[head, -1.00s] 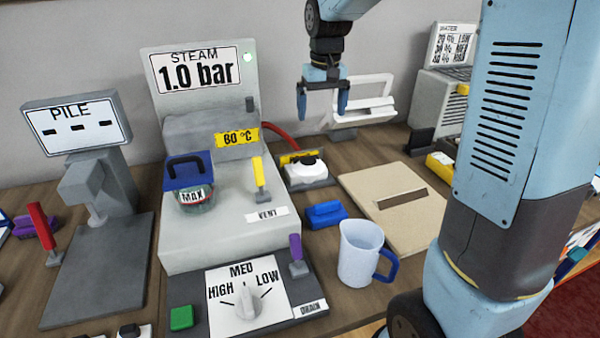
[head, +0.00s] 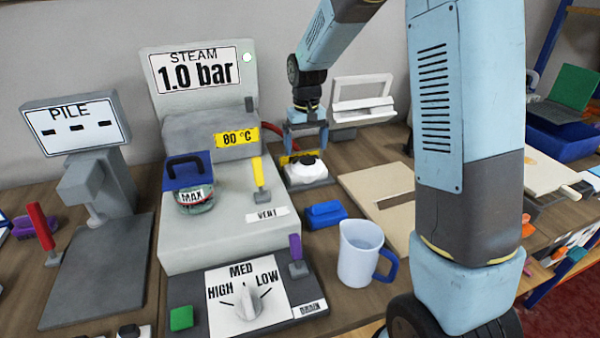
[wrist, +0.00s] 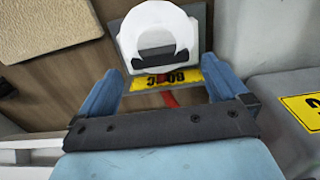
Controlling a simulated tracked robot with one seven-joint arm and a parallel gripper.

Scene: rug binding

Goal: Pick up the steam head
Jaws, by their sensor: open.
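The steam head (head: 308,173) appears to be the white piece with a black top part, resting on a grey stand (head: 308,185) behind the blue block. A yellow label and a red hose are beside it. My gripper (head: 306,150) is open just above and behind it, fingers pointing down, with nothing between them. In the wrist view the white head (wrist: 155,25) with its black bar lies just beyond the open fingertips of my gripper (wrist: 162,72). The yellow label (wrist: 165,78) shows between the fingers. I see no contact with the head.
The grey steam unit (head: 205,235) stands close on the left. A beige board (head: 380,185) lies to the right. A white frame (head: 362,98) stands behind, right of the gripper.

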